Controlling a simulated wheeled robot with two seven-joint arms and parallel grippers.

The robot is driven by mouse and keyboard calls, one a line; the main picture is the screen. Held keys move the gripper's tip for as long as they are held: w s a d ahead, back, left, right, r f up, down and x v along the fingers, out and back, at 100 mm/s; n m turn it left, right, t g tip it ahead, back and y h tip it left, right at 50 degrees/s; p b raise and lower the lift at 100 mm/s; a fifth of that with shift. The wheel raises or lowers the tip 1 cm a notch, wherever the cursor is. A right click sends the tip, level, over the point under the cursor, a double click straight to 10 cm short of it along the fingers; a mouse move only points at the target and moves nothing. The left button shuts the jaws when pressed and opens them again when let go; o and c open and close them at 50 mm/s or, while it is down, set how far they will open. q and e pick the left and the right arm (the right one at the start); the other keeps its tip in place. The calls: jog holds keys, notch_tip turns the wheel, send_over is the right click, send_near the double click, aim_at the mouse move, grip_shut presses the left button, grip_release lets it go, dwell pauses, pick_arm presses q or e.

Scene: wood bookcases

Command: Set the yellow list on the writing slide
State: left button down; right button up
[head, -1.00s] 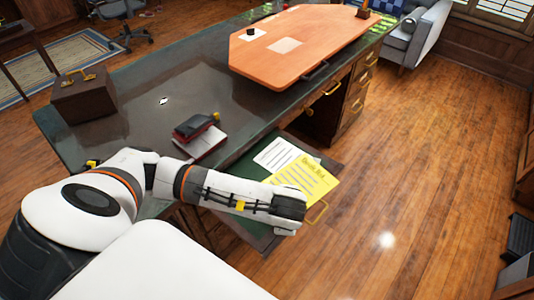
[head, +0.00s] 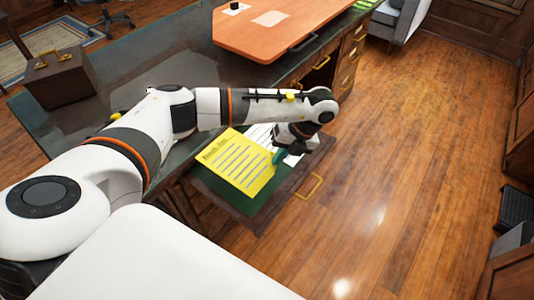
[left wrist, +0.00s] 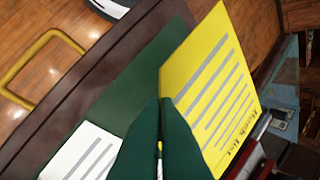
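The yellow list (head: 238,163), a sheet with dark lines of writing, is over the green-topped writing slide (head: 243,203) that sticks out from the desk. My left gripper (head: 279,156) is at the list's right edge. In the left wrist view its dark green fingers (left wrist: 165,99) are together at the list's edge, and the list (left wrist: 213,80) slants up from the tips. The fingers look shut on it. A white sheet (head: 260,136) lies on the slide beside the list, partly hidden by my arm. I cannot tell whether the list touches the slide. My right gripper is not in view.
The dark desk (head: 60,128) carries a brown box (head: 60,77) at the left and an orange board (head: 285,28) at the back. A brass handle (head: 309,187) is at the slide's front edge. The wood floor (head: 400,170) to the right is clear.

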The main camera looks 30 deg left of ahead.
pick_arm(q)
notch_tip(320, 180, down, 8)
jog(key=shift+f, duration=0.1)
jog(key=c, duration=2)
grip_release()
jog(key=b+v, duration=0.1)
jog(key=v, duration=1.1)
jog(key=shift+d, duration=0.1)
